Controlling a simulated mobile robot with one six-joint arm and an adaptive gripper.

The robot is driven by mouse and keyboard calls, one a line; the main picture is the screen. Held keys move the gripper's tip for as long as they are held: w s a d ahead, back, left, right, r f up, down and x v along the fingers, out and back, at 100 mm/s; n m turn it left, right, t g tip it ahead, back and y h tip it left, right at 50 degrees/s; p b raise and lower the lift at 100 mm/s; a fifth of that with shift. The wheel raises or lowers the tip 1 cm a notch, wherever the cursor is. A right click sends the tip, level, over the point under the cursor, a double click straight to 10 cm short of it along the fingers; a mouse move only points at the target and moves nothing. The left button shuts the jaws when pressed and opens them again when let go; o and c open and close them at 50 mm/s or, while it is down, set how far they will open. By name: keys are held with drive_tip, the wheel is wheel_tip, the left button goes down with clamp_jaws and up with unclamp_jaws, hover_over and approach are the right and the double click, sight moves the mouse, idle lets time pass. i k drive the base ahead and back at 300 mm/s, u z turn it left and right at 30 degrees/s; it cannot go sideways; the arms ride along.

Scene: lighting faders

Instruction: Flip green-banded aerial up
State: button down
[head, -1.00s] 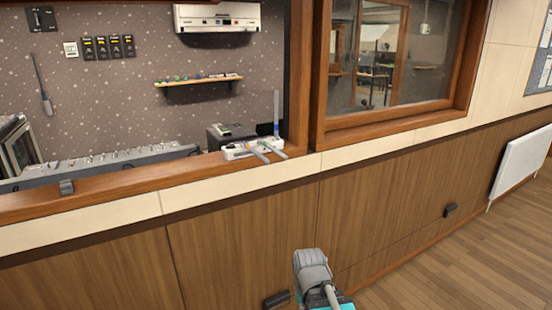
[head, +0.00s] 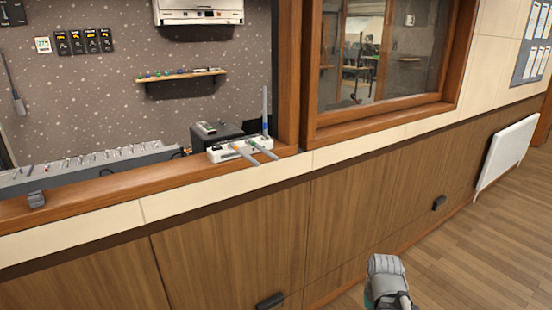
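A small white box (head: 226,152) with aerials sits on the wooden sill, at the right end of the window opening. One aerial (head: 265,108) stands upright at its back right. Two grey aerials lie folded down toward the front right, over the sill edge. The right-hand folded one (head: 264,150) seems to carry a green band near its base. The left-hand one (head: 246,158) seems to carry an orange band. The bands are small in this view. A grey part of my arm shows at the bottom, well below and right of the box. My gripper does not show.
The wooden sill (head: 110,193) runs along the opening, with a small dark clip (head: 37,200) at left. A mixing desk (head: 95,168) and a dark box (head: 208,134) stand behind it. A radiator (head: 506,152) is at right. The wooden floor (head: 480,260) is clear.

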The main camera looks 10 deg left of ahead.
sight(274, 158)
drive_tip(key=u, duration=0.8)
